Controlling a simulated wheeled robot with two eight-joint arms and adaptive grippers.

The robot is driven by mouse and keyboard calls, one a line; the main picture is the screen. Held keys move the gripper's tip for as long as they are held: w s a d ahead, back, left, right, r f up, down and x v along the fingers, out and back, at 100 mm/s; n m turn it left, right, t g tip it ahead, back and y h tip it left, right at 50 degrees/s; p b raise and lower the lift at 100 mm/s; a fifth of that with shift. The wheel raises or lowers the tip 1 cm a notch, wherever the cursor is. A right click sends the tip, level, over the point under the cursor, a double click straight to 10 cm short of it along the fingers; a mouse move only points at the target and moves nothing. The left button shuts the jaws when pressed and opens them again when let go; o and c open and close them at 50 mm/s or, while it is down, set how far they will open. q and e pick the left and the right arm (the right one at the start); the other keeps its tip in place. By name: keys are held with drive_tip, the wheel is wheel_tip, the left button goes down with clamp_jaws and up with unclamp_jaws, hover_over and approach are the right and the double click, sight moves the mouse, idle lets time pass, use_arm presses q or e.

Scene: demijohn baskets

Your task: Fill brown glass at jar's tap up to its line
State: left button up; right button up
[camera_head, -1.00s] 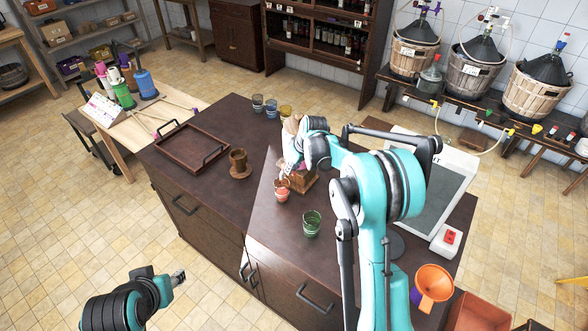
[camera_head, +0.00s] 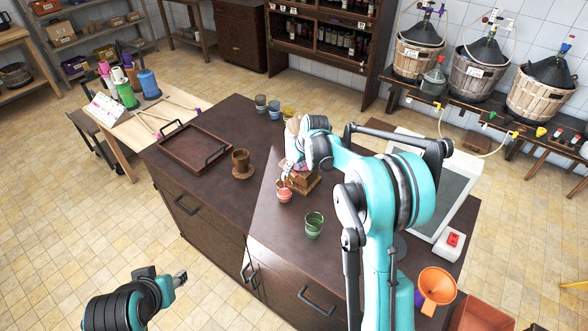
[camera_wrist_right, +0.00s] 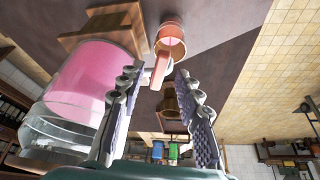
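The jar (camera_wrist_right: 90,90) of pink liquid stands on a wooden block (camera_wrist_right: 104,24); in the head view my right arm mostly hides it. Its pale pink tap (camera_wrist_right: 159,68) sits between the fingertips of my right gripper (camera_wrist_right: 158,76), which look apart. The right gripper is also at the jar in the head view (camera_head: 288,168). A reddish-orange glass (camera_head: 284,194) stands by the tap and shows in the wrist view (camera_wrist_right: 171,36). Its line and liquid level are unclear. A brown cup (camera_head: 240,159) stands on a brown saucer. My left gripper (camera_head: 180,279) is empty, away from the counter.
A green glass (camera_head: 314,226) stands nearer the front of the dark counter (camera_head: 225,210). Two bluish glasses (camera_head: 267,106) and an amber one (camera_head: 287,112) stand at the back. A brown tray (camera_head: 193,150) lies at the left. An orange funnel (camera_head: 437,286) is at the right.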

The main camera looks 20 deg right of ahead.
drive_tip(key=v, duration=1)
drive_tip(key=shift+s+r, duration=0.2)
drive_tip(key=shift+r, duration=0.1)
drive_tip(key=shift+w+f, duration=0.1)
idle(0.6)
drive_tip(key=x, duration=1.2)
drive_tip(key=shift+c, duration=0.2)
clamp_jaws()
